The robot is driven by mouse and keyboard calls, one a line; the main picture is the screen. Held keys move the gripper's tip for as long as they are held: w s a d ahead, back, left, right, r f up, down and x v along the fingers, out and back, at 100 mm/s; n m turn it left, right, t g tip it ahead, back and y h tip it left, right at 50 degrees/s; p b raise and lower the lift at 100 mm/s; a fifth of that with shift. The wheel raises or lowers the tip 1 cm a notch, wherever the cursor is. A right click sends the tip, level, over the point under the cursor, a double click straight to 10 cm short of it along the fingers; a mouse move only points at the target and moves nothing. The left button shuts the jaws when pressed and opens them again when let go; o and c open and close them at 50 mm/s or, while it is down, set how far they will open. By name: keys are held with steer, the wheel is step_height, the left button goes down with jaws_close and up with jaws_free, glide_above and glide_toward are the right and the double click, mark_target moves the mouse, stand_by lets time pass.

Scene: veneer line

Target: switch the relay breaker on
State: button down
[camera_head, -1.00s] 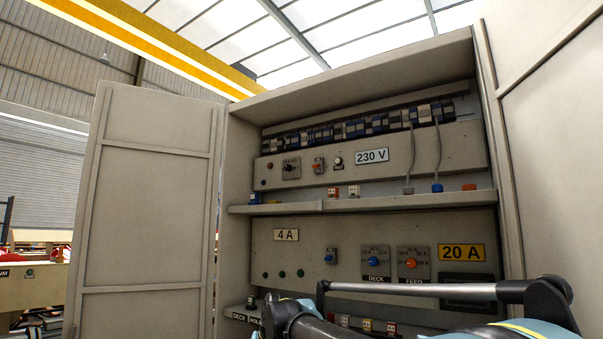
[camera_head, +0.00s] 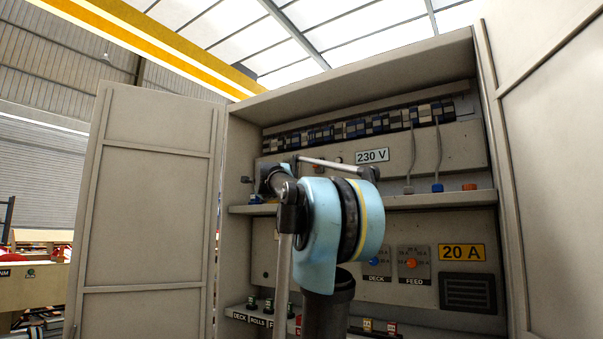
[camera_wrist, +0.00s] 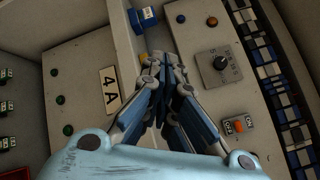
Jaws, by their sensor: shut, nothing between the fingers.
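No switch in view carries a readable "relay" label, so I cannot tell which is the relay breaker. In the wrist view, a small orange switch (camera_wrist: 235,125) marked ON and OFF sits on the upper panel, beside a black rotary knob (camera_wrist: 220,62). My gripper (camera_wrist: 160,62) is shut and empty, in front of the shelf between the upper and lower panels, apart from the orange switch. The 4 A label (camera_wrist: 109,88) is left of my fingers. In the head view my arm covers the middle of the cabinet, hiding the 4 A area and most small upper-panel controls.
The open cabinet has a left door (camera_head: 150,210) and a right door (camera_head: 550,150). The shelf edge (camera_head: 400,200) juts out between the panels. A blue block (camera_wrist: 145,17) stands near my fingertips. Blue DECK (camera_head: 374,262) and orange FEED (camera_head: 411,263) dials are on the lower panel.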

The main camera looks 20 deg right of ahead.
steer(key=w+d+r+m+g+h, duration=0.1)
steer(key=d+r+m+g+h, duration=0.4)
steer(key=d+m, duration=0.45)
steer(key=d+r+m+g+h, duration=0.3)
steer(key=d+r+m+h, duration=0.4)
steer(key=m, duration=0.4)
steer(key=f+x, duration=0.1)
steer(key=x, duration=0.7)
steer(key=shift+w+d, duration=0.2)
steer(key=shift+d, duration=0.05)
steer(key=v, duration=0.6)
steer(key=shift+f, duration=0.15)
steer(key=shift+s, duration=0.1)
